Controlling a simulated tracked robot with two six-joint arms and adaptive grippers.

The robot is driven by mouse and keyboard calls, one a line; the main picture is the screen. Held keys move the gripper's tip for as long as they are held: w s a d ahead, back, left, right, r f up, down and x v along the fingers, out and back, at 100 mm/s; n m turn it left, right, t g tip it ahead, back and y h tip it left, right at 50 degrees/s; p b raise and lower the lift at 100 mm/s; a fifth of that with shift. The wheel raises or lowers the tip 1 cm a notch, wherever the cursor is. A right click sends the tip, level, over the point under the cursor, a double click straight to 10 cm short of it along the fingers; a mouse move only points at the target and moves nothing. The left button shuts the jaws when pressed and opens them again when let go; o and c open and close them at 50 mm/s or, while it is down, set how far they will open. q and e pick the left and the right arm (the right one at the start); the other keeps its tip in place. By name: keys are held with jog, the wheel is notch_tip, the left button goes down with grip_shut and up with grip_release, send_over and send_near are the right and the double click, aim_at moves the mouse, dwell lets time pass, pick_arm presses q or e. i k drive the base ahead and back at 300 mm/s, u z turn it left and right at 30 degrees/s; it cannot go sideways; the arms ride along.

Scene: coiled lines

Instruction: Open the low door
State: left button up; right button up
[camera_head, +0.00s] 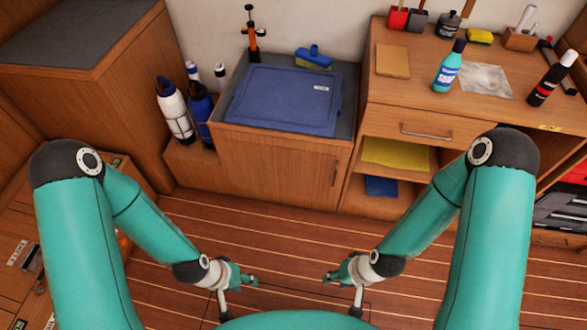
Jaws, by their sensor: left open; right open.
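A low wooden cabinet stands against the wall in the middle of the head view. Its shut front door (275,172) has a slim vertical handle (335,173) near its right edge. My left gripper (250,283) is open and empty above the plank floor, in front of the cabinet and apart from it. My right gripper (331,279) is open and empty above the floor, a little to the right, also apart from the door.
A taller counter (455,100) with a drawer and open shelves stands at the right. The striped floor (290,220) before the door is clear.

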aim_at(274, 166)
jog(key=z, duration=0.05)
jog(key=i, duration=0.8)
jog(key=z, duration=0.7)
jog(key=k, duration=1.3)
jog(key=u, duration=0.55)
jog(key=i, duration=0.85)
jog(key=u, duration=0.1)
